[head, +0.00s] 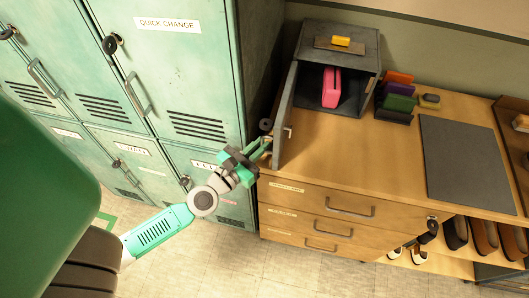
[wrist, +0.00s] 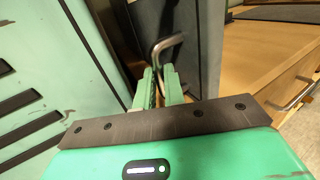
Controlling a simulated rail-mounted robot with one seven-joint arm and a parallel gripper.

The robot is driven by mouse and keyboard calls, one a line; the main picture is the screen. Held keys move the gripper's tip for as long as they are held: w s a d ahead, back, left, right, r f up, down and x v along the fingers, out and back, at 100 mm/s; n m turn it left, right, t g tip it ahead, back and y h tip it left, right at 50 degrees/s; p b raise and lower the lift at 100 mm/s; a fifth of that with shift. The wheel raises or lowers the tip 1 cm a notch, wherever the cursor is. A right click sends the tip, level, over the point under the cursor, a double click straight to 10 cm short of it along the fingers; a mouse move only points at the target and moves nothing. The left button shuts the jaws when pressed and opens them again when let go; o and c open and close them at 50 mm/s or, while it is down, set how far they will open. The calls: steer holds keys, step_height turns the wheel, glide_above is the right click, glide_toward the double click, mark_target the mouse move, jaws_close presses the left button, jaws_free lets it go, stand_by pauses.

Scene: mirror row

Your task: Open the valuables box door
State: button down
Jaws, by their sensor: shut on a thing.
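The valuables box (head: 358,90) is a dark grey box on the wooden counter, with a pink object (head: 331,87) inside it. Its door (head: 285,118) stands swung wide open at the box's left side, edge toward the front. My gripper (head: 262,148) is at the door's outer left face, near its front lower end. In the wrist view, the fingers (wrist: 160,86) are closed on the metal door handle (wrist: 168,42), with the dark door (wrist: 185,40) behind it. The exact contact on the handle is partly hidden by the fingers.
Green lockers (head: 175,70) stand close on the left of my gripper. The counter (head: 345,150) is clear in front of the box. Coloured items in a dark holder (head: 395,115) and a grey mat (head: 465,165) lie to the right. Drawers (head: 330,210) are below.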

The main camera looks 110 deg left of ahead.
steer(key=shift+s, duration=0.1)
stand_by(0.3)
steer(key=c, duration=1.5)
jaws_free()
steer(key=shift+w+a+r, duration=0.1)
steer(key=shift+w+a, duration=0.1)
steer(key=shift+a, duration=0.1)
steer(key=shift+s+d, duration=0.1)
steer(key=shift+d, duration=0.25)
steer(key=b+v, duration=0.2)
steer(key=v, duration=0.5)
steer(key=shift+d+b, duration=0.15)
steer(key=shift+b, duration=0.25)
